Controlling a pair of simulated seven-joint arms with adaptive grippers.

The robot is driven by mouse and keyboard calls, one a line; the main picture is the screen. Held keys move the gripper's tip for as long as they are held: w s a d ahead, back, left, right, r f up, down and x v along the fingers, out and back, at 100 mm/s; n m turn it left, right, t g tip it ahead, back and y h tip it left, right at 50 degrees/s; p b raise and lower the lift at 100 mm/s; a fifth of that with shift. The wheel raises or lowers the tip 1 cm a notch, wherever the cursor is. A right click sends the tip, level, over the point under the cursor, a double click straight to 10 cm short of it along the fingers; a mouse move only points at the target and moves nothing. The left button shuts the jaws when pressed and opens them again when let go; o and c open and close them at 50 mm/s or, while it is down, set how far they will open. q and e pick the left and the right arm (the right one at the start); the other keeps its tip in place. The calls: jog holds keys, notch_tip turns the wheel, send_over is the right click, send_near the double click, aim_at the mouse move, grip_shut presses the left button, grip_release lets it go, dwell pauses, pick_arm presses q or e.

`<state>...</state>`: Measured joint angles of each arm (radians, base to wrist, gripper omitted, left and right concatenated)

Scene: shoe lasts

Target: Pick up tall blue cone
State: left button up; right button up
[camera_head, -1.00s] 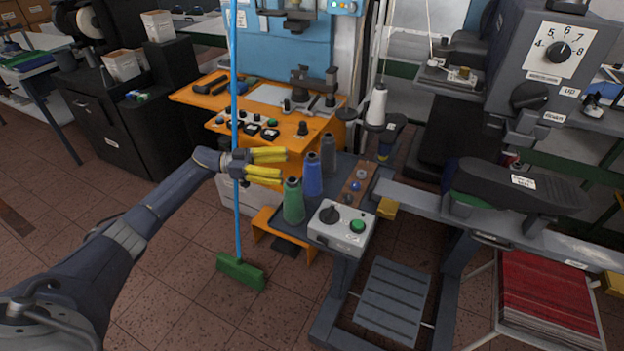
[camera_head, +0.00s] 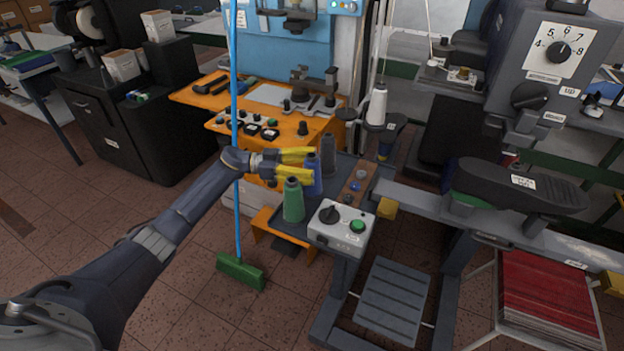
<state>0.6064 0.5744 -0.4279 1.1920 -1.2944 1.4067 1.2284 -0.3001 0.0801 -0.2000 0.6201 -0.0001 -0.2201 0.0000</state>
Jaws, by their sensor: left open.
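The tall blue cone (camera_head: 317,182) stands upright on a small dark grey shelf, between a green cone (camera_head: 293,201) in front and a dark grey cone (camera_head: 328,153) behind. My left gripper (camera_head: 312,164) has yellow fingers and is open. Its fingers reach in from the left at the blue cone's upper part, one on the far side and one on the near side, and hide much of it. I cannot tell whether they touch it. The near finger passes just above the green cone's top. My right gripper is not in view.
A grey control box (camera_head: 341,225) with a black knob and green button sits at the shelf's front. A white thread cone (camera_head: 376,104) stands behind. A blue-handled broom with a green head (camera_head: 240,271) stands upright left of the shelf, by my left arm. An orange bench (camera_head: 283,128) is behind.

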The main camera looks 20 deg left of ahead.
pick_arm(q)
jog(key=shift+d, duration=0.25)
jog(key=shift+c, duration=0.4)
grip_shut()
